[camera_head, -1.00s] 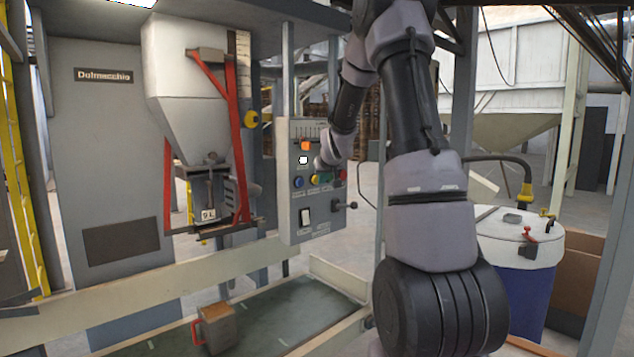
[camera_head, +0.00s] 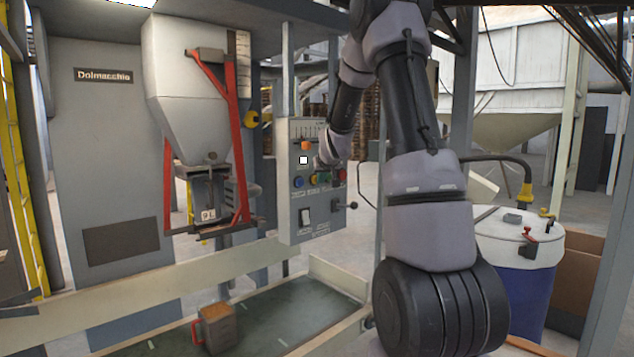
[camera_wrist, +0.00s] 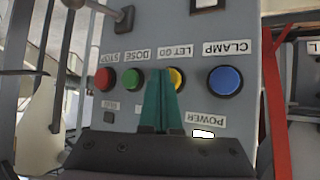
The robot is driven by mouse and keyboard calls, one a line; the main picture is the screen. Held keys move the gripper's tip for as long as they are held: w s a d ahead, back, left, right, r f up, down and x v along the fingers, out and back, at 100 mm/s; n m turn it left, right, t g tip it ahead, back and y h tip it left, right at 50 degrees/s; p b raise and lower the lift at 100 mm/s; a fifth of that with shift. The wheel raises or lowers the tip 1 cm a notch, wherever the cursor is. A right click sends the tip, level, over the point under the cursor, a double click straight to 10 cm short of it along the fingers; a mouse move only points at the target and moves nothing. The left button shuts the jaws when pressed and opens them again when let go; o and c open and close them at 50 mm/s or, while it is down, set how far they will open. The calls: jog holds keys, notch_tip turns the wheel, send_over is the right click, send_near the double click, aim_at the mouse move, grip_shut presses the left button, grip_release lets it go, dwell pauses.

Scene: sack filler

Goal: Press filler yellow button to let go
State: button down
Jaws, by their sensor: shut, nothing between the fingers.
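The yellow LET GO button (camera_wrist: 177,79) is on the grey control panel (camera_wrist: 110,25), between the green DOSE button (camera_wrist: 131,80) and the blue CLAMP button (camera_wrist: 225,80) in the wrist view. My gripper (camera_wrist: 162,74) is shut and empty; its teal fingertips overlap the button's left part in that view. Whether they touch it or push it in, I cannot tell. In the head view the yellow button (camera_head: 313,180) is small, and my gripper's tips are hard to make out by the panel. The filler's hopper (camera_head: 190,90) is to the left, with its spout and clamp below.
A red STOP button (camera_wrist: 105,79) is beside the green one. A blue drum (camera_head: 520,290) stands at the right.

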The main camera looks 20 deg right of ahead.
dwell(0.3)
jog(key=shift+s+d, duration=0.25)
jog(key=shift+s, duration=0.6)
jog(key=shift+s+d, duration=0.35)
jog(key=shift+s, duration=0.6)
jog(key=shift+s+d, duration=0.35)
jog(key=shift+s, duration=0.55)
jog(key=shift+s+d, duration=0.35)
jog(key=shift+s, duration=0.6)
